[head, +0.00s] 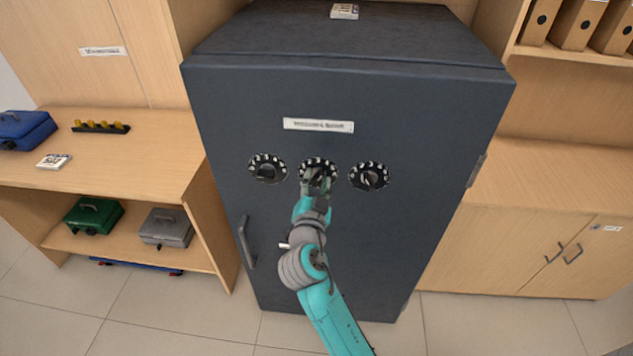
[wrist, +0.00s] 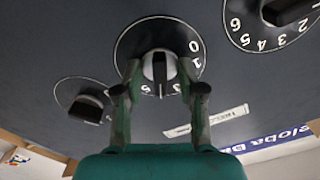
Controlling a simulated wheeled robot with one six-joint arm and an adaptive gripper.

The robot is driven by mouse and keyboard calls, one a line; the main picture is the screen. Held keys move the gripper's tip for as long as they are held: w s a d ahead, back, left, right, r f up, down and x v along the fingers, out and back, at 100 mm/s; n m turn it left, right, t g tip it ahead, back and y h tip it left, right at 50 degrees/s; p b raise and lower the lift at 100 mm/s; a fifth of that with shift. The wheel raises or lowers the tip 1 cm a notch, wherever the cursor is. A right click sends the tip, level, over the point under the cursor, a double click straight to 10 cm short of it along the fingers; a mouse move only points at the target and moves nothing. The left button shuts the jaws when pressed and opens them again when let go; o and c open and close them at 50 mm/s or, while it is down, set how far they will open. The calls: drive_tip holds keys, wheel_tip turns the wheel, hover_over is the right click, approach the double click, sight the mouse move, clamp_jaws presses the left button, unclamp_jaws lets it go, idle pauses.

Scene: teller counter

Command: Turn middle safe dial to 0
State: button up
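The dark safe (head: 400,110) has three round black dials in a row on its front. The middle dial (head: 318,162) is partly hidden by my gripper (head: 316,184) in the head view. In the wrist view the middle dial (wrist: 130,45) shows 0 and 1 at its upper right; other numbers are covered by the fingers. Its grey and black knob (wrist: 160,66) has a white line pointing down, away from the 0. My gripper (wrist: 160,80) is open, with one finger on each side of the knob. A small gap seems to remain at each finger.
The left dial (head: 268,168) and right dial (head: 369,176) sit close on either side. The safe's handle (head: 246,242) projects at the lower left. A label (head: 318,125) is above the dials. Shelves with cash boxes stand left, and a cabinet (head: 510,240) stands right.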

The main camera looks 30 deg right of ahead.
clamp_jaws()
drive_tip(key=shift+n, duration=0.3)
drive_tip(key=n, duration=0.4)
drive_tip(key=shift+n, duration=0.3)
drive_tip(key=n, duration=1.1)
drive_tip(key=shift+n, duration=0.4)
drive_tip(key=n, duration=0.7)
